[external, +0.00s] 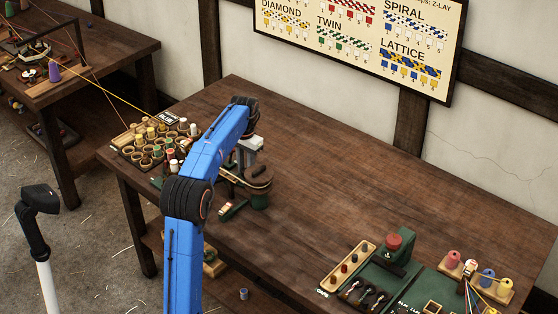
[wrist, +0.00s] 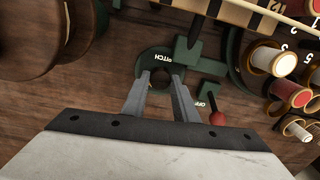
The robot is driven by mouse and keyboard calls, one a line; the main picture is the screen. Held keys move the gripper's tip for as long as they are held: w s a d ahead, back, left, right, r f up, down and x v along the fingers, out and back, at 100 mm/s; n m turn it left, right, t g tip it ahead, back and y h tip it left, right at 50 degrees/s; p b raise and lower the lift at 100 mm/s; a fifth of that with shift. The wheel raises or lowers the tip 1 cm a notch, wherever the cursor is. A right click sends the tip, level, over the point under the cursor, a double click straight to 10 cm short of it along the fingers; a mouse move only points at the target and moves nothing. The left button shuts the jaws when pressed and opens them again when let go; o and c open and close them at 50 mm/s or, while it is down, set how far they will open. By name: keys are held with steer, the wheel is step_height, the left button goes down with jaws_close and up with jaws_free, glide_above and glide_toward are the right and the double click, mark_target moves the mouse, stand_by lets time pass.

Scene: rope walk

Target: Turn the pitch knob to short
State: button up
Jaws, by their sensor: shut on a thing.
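The pitch knob (wrist: 164,73) is a small dark knob on a green mount, with an upside-down PITCH label beside it in the wrist view. My gripper (wrist: 163,80) has its two grey fingers on either side of the knob and is shut on it. The knob is partly hidden between the fingers, and I cannot tell which way it points. In the external view the green machine (external: 259,201) with a round brown top stands beside my blue arm; the arm hides the fingers and knob there.
A red ball-ended lever (wrist: 217,118) sits close right of my fingers, near an OFF label. A light and dark striped scale (wrist: 262,22) and numbered spools (wrist: 272,60) lie right. Brown wooden rounds (wrist: 75,25) stand left. The table's middle (external: 330,170) is clear.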

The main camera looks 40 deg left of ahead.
steer(key=shift+m, duration=1.2)
steer(key=o, duration=0.8)
steer(key=shift+d+r, duration=0.15)
steer(key=shift+r, duration=8.55)
